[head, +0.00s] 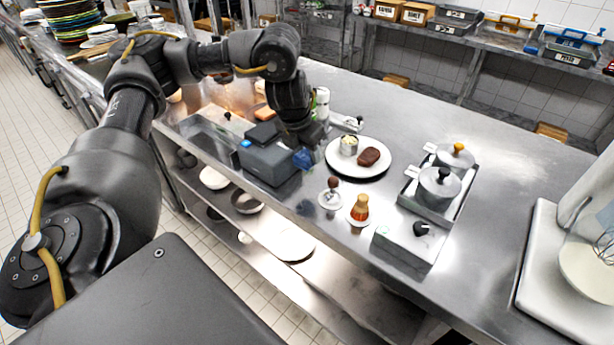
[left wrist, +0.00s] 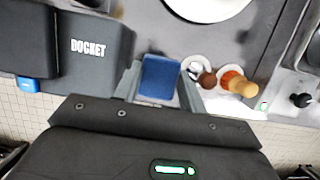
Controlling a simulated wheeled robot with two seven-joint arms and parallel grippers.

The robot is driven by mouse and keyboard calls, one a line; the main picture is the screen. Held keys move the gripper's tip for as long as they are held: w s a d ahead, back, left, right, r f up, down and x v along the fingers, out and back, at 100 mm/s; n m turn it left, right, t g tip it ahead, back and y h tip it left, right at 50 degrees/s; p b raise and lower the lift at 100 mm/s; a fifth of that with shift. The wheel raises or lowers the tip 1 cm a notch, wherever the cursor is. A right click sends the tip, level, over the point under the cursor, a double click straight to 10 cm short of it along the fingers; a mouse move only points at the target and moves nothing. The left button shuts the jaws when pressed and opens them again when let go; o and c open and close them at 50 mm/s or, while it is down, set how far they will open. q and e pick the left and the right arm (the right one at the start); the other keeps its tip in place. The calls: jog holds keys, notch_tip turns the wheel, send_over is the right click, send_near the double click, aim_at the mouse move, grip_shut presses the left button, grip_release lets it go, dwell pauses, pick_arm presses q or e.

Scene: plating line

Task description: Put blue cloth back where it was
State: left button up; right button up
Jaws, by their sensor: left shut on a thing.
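The blue cloth (head: 303,159) is a small folded pad. It is held at the right end of the dark docket machine (head: 268,162), over the steel counter. In the left wrist view the cloth (left wrist: 160,77) sits between the two fingers of my left gripper (left wrist: 158,88), which is shut on it. In the head view my left gripper (head: 306,145) is partly hidden by its own wrist. I cannot tell whether the cloth touches the counter. My right gripper is not in view.
A white plate (head: 343,168) with a brown patty and a small pot lies to the right. Two small dishes with a dark-knobbed tool (head: 331,196) and an orange-and-tan item (head: 359,209) stand nearer. Lidded pots (head: 438,187) stand farther right. The counter's front edge is close.

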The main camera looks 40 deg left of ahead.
aim_at(304, 156)
pick_arm(q)
notch_tip(304, 156, down, 4)
jog(key=shift+w+a+f+b, duration=0.1)
jog(key=shift+b, duration=0.2)
notch_tip(304, 156, down, 4)
jog(key=shift+r+b, duration=0.25)
jog(key=shift+b, duration=0.3)
jog(key=shift+f, duration=0.25)
jog(key=o, duration=1)
jog(key=shift+f, duration=0.1)
